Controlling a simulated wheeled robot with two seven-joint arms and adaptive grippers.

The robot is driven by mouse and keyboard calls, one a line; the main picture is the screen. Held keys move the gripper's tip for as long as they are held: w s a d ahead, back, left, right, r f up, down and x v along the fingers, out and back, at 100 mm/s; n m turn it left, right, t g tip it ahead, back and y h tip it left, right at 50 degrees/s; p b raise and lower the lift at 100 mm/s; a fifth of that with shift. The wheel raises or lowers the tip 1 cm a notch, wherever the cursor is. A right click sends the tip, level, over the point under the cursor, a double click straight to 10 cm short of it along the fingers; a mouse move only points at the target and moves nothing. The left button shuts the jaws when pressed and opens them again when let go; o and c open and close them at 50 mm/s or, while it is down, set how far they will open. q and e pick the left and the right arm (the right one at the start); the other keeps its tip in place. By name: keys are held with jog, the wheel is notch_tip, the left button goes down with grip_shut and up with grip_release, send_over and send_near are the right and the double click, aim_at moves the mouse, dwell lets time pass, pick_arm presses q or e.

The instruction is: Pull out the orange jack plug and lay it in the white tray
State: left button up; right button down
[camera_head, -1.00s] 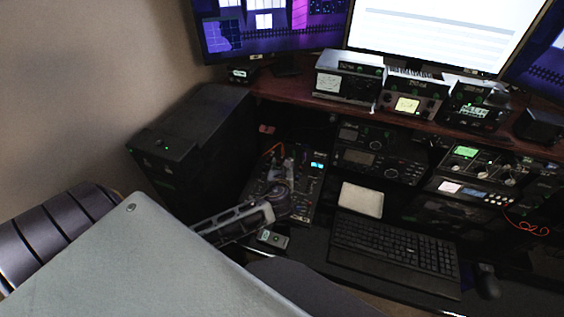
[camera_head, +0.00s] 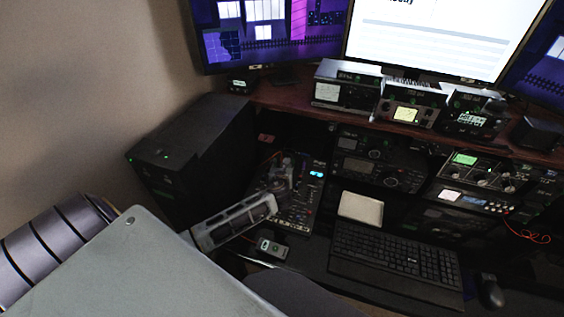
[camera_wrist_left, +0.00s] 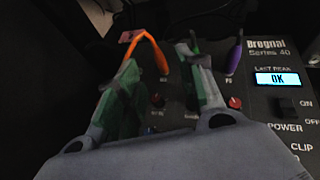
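The orange jack plug (camera_wrist_left: 162,64) stands in the panel of a black device (camera_wrist_left: 258,88) in the left wrist view, its orange lead bending up and left. A purple plug (camera_wrist_left: 235,58) stands to its right. My left gripper (camera_wrist_left: 159,66) is open, its green-padded fingers apart; the orange plug shows in the gap between them. I cannot tell whether a finger touches it. In the head view my left gripper (camera_head: 277,180) is over the device (camera_head: 301,195) and hides much of its left part. The white tray (camera_head: 360,209) looks empty. My right gripper is not in view.
A black keyboard (camera_head: 395,257) lies in front of the tray, with a mouse (camera_head: 490,291) to its right. A small grey box (camera_head: 272,248) lies in front of the device. Stacked radio units (camera_head: 378,160) stand behind the tray. A black cabinet (camera_head: 195,150) stands at left.

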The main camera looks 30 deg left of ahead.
pick_arm(q)
jog(key=shift+x, duration=2.45)
jog(key=shift+c, duration=0.5)
grip_shut()
